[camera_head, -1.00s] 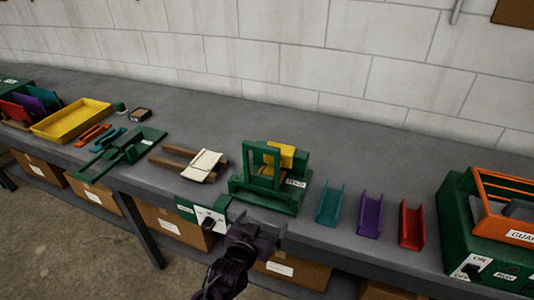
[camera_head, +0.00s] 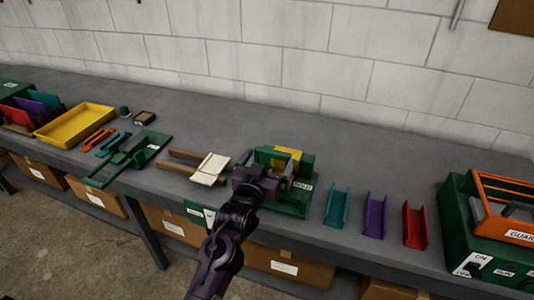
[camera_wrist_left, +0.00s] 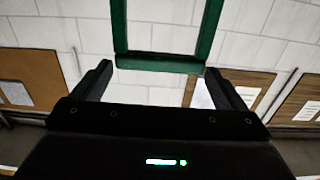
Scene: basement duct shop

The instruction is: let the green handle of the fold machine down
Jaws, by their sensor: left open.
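The fold machine (camera_head: 297,207) is a green press with a yellow block (camera_head: 292,152), standing near the front edge of the bench. Its green handle (camera_head: 268,154) is an upright frame, partly hidden behind my left gripper in the head view. My left gripper (camera_head: 262,178) is open in front of the machine, and my arm hides the machine's left and front parts. In the left wrist view the handle's crossbar (camera_wrist_left: 160,63) spans between the two open fingers (camera_wrist_left: 160,72), near their tips. I cannot tell whether it touches them. My right gripper is not in view.
Wooden bars with a pale sheet (camera_head: 210,168) lie left of the machine. Teal (camera_head: 337,206), purple (camera_head: 375,216) and red (camera_head: 414,225) channels stand to its right. A green machine with an orange guard (camera_head: 508,190) is at far right. The bench behind the fold machine is clear.

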